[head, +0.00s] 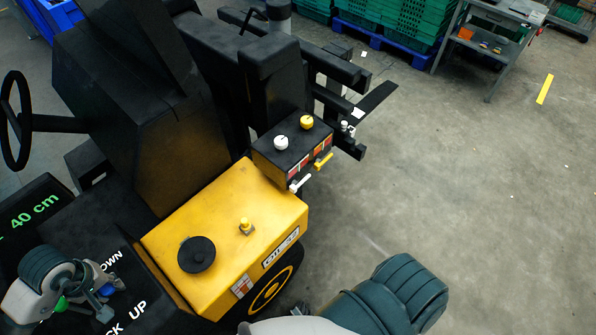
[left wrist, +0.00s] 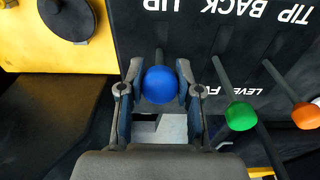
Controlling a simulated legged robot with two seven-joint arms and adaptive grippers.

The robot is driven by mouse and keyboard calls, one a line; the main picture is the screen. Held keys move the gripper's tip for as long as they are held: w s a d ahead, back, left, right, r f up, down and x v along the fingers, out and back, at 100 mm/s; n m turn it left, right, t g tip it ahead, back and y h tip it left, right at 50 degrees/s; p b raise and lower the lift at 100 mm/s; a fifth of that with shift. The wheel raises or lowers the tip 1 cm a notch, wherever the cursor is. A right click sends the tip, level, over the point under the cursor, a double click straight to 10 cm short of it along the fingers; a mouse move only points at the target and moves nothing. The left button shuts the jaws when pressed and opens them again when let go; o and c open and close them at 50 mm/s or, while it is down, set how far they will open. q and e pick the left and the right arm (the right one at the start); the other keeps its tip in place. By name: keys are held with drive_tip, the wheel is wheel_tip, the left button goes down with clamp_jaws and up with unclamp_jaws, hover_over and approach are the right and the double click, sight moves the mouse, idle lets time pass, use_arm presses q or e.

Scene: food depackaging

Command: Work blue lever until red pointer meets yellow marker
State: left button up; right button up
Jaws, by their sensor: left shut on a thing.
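The blue lever's round knob (left wrist: 160,85) sits between the two fingers of my left gripper (left wrist: 160,98) in the left wrist view. The fingers are shut on the knob from both sides. The lever's shaft rises behind the knob on a black panel (left wrist: 215,45). In the head view my left gripper (head: 92,288) is at the lower left, over that panel; its fingers are small and partly hidden by the arm. I cannot make out a red pointer or a yellow marker clearly in either view. My right gripper does not show.
A green-knobbed lever (left wrist: 240,116) and an orange-knobbed lever (left wrist: 305,115) stand to the right of the blue one. A display (head: 36,213) reads 40 cm. The forklift's yellow body (head: 220,220) carries a black cap (head: 196,254). Open floor (head: 450,180) lies at the right.

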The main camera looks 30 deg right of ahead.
use_arm(q)
drive_tip(key=w, duration=0.1)
drive_tip(key=w+b, duration=0.1)
drive_tip(key=w+a, duration=0.1)
drive_tip(key=w, duration=0.1)
drive_tip(key=shift+w+r, duration=0.1)
drive_tip(key=shift+r, duration=0.15)
drive_tip(key=shift+w+a, duration=0.1)
drive_tip(key=shift+w, duration=0.15)
drive_tip(key=o, duration=0.9)
drive_tip(key=shift+r, duration=0.1)
drive_tip(key=r+p, duration=0.1)
drive_tip(key=r, duration=0.1)
drive_tip(key=r+p, duration=0.1)
drive_tip(key=r, duration=0.2)
drive_tip(key=s+r+p, duration=0.1)
drive_tip(key=r, duration=0.2)
drive_tip(key=shift+p, duration=0.4)
